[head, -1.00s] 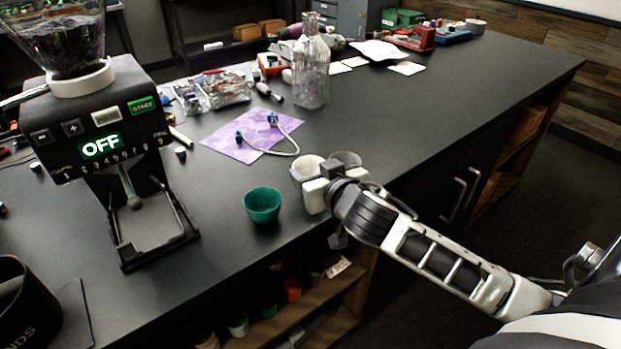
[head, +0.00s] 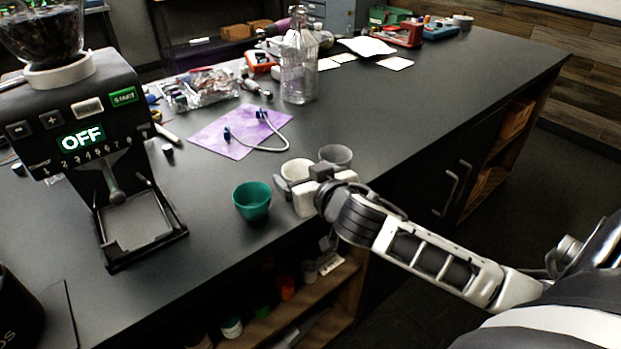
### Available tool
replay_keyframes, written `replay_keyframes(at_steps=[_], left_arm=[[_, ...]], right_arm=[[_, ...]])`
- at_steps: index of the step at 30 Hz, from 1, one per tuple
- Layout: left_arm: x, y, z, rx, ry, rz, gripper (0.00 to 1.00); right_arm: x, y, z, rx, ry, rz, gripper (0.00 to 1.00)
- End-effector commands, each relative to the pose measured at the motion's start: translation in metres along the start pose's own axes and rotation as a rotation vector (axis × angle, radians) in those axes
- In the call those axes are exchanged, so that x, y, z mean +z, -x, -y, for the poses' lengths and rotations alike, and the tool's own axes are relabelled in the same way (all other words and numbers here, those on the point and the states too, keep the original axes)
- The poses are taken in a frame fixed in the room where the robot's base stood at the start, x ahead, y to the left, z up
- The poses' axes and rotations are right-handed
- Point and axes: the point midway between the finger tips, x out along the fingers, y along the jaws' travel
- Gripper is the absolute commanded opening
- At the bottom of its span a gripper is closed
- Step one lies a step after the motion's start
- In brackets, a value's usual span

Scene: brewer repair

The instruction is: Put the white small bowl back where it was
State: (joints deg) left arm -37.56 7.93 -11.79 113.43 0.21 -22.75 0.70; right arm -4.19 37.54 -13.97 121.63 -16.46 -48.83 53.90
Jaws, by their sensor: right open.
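The small white bowl (head: 294,169) stands upright near the front edge of the black counter (head: 420,105). My right gripper (head: 315,184) is open at the bowl's near side, close to its rim, and hides its lower front. I cannot tell whether the fingers touch it. A grey bowl (head: 337,154) stands just behind and to the right, partly hidden by the gripper. A teal bowl (head: 252,203) stands to the left, clear of the gripper. My left gripper is out of view.
A grinder (head: 95,130) showing OFF stands at left. The counter to the right is clear. An open shelf (head: 310,290) is below.

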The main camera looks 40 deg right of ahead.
Motion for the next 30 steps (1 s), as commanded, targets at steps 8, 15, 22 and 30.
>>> replay_keyframes(at_steps=[8, 15, 22, 30], left_arm=[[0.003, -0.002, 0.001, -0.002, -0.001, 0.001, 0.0], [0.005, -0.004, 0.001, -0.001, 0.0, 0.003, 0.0], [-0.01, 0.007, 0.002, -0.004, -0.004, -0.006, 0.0], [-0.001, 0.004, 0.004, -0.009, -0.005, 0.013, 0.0]], right_arm=[[0.0, 0.042, 0.001, -0.003, -0.002, 0.002, 0.83], [-0.001, 0.096, 0.0, -0.001, -0.003, 0.001, 0.83], [-0.004, 0.117, 0.0, 0.0, -0.003, 0.001, 0.83], [0.105, 0.107, 0.029, -0.116, 0.086, 0.205, 0.83]])
